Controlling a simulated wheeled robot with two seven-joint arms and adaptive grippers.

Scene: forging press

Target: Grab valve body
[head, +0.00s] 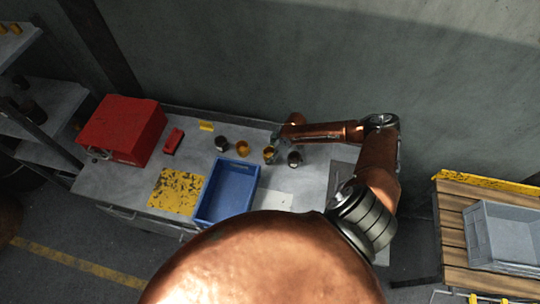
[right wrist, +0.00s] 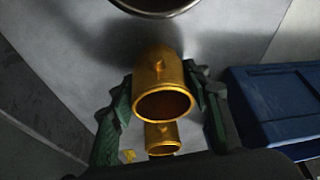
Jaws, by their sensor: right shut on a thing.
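A gold valve body (right wrist: 165,85) with a round open mouth sits between the green fingers of my right gripper (right wrist: 160,100), which is shut on it. In the head view this gripper (head: 273,143) is at the row of parts on the bench, and the held valve body (head: 268,155) shows small just below it. A second gold valve body (right wrist: 162,138) stands beyond the held one in the right wrist view; it also shows in the head view (head: 242,148). My left gripper is not in view.
Dark round parts (head: 222,144) (head: 294,159) stand at both ends of the row. A blue bin (head: 230,190) is in front, with a worn yellow plate (head: 177,191) left of it. A red toolbox (head: 122,129) stands at the left. The wall rises behind the bench (head: 110,188).

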